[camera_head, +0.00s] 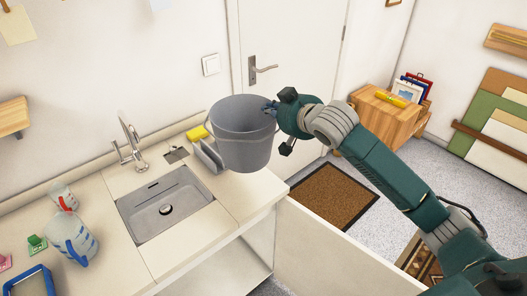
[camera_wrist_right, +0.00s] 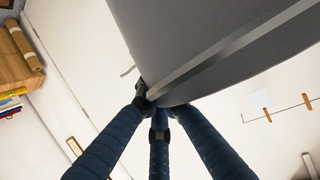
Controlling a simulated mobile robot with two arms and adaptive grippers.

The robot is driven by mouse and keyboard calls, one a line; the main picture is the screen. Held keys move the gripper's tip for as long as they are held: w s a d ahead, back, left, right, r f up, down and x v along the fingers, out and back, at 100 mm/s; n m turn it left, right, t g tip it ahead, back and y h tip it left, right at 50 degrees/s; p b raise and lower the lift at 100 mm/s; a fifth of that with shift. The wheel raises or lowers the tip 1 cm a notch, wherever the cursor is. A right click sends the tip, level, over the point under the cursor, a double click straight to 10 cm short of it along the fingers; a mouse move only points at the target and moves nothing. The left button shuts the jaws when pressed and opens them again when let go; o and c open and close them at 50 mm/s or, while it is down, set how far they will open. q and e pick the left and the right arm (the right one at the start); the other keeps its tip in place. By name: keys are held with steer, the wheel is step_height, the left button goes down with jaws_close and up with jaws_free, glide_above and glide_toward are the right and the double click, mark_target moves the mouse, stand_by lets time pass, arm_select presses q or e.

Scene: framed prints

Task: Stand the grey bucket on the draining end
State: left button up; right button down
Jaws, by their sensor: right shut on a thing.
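The grey bucket (camera_head: 242,130) is upright and empty as far as I can see into it. It is at the right end of the counter, right of the sink (camera_head: 165,205). My right gripper (camera_head: 275,112) is shut on the bucket's right side near the rim. In the right wrist view the bucket (camera_wrist_right: 230,40) fills the top, with the fingers of my gripper (camera_wrist_right: 160,105) against its wall. The bucket hides part of the counter's back right end (camera_head: 240,190); I cannot tell whether its base touches the surface. My left gripper is not in view.
The tap (camera_head: 130,145) stands behind the sink. Measuring jugs (camera_head: 75,240) are at the left. A doormat (camera_head: 332,196) and wooden cabinet (camera_head: 385,118) are on the right.

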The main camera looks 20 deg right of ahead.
step_height(320, 180, down, 14)
steer(key=p, duration=0.1)
steer(key=shift+w+p, duration=0.3)
steer(key=shift+w, duration=0.1)
steer(key=shift+s+f, duration=0.1)
steer(key=shift+f, duration=0.05)
steer(key=c, duration=1.9)
jaws_free()
steer(key=shift+f, duration=0.1)
steer(key=shift+c, duration=0.2)
